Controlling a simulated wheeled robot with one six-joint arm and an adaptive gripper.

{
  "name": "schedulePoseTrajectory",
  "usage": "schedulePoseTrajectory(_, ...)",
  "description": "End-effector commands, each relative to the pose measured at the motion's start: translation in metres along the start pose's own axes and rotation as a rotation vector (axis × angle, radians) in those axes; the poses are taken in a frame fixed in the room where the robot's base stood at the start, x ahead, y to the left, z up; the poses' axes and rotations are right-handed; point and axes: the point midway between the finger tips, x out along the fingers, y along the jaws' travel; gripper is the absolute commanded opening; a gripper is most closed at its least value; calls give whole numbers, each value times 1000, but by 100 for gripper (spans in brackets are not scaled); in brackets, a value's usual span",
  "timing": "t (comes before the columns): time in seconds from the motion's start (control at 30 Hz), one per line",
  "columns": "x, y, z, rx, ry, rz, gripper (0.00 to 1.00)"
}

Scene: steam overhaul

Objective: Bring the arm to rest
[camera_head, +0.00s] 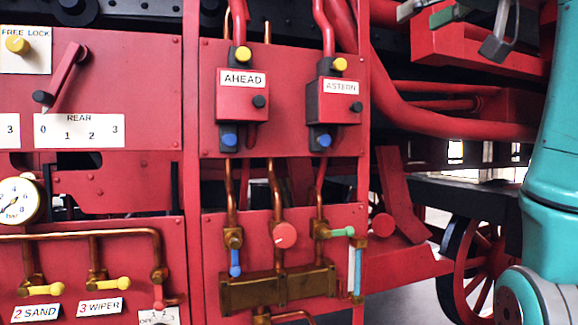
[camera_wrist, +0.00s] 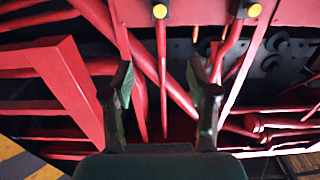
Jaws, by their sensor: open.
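My gripper (camera_head: 468,31) is at the upper right of the head view, in front of the red pipes and right of the lever panel. In the wrist view its two fingers (camera_wrist: 158,78) stand apart with nothing between them. Red pipes and beams lie beyond the fingertips, and no contact with them shows. My teal arm (camera_head: 556,150) fills the right edge of the head view, and part of it runs out of the picture.
A red panel carries the AHEAD box (camera_head: 243,95) and ASTERN box (camera_head: 336,100). Below are copper pipes, a brass manifold (camera_head: 270,289) and a red knob (camera_head: 285,235). A gauge (camera_head: 18,201) is at left. A red spoked wheel (camera_head: 482,265) stands near my arm.

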Motion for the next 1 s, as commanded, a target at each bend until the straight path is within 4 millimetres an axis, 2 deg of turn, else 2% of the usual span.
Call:
schedulePoseTrajectory(0.37, 26, 14, 34, 32, 0, 2, 58)
schedulePoseTrajectory(0.67, 61, 31, 87, 77, 1, 8, 58)
schedulePoseTrajectory(0.77, 77, 40, 117, 100, 0, 14, 58)
schedulePoseTrajectory(1.0, 118, 60, 217, 164, -1, 37, 58)
